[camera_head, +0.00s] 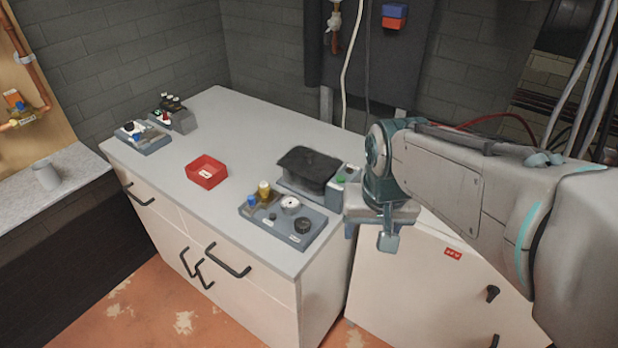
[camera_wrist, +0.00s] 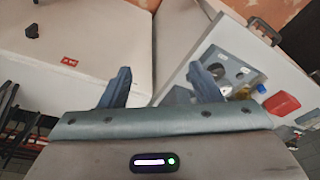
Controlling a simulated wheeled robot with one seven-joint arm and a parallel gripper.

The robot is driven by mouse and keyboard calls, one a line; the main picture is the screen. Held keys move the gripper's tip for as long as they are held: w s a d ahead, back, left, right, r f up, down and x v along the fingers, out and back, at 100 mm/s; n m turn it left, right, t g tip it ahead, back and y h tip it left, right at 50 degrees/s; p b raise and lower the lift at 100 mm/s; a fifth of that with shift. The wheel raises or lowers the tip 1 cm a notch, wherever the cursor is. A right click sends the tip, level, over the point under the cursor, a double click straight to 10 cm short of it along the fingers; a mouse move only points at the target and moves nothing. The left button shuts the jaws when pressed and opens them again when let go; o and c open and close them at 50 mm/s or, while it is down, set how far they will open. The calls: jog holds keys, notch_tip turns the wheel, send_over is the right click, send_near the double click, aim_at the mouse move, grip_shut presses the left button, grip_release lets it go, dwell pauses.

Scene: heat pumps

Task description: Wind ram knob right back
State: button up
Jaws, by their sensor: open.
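A grey tray (camera_head: 278,232) near the front right corner of the worktop holds a black round knob (camera_head: 303,226), a white dial (camera_head: 290,204), a blue cap and a yellow part. The black knob may be the ram knob; its label is too small to read. My gripper (camera_head: 369,236) is open and empty, right of the tray and off the worktop's right edge. In the wrist view my gripper's fingers (camera_wrist: 160,72) stand apart with nothing between them. The tray (camera_wrist: 237,75) shows there beside the right finger, which hides part of it.
A dark-topped device (camera_head: 308,165) stands behind the tray, with a box with a green button (camera_head: 342,180) beside it. A red bin (camera_head: 206,172) sits to the left. Small units stand at the far left. The worktop's middle back is clear. A lower white cabinet (camera_head: 430,290) is at right.

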jog(key=w+a+r+m+g+p, duration=0.1)
jog(key=w+a+r+m, duration=0.1)
jog(key=w+a, duration=0.5)
jog(key=m+g+p, duration=0.1)
jog(key=m, duration=0.1)
send_over(302, 222)
jog(key=f, duration=0.1)
notch_tip(302, 222, down, 14)
jog(key=shift+f+p, duration=0.1)
jog(key=shift+p, duration=0.45)
jog(key=c, duration=1)
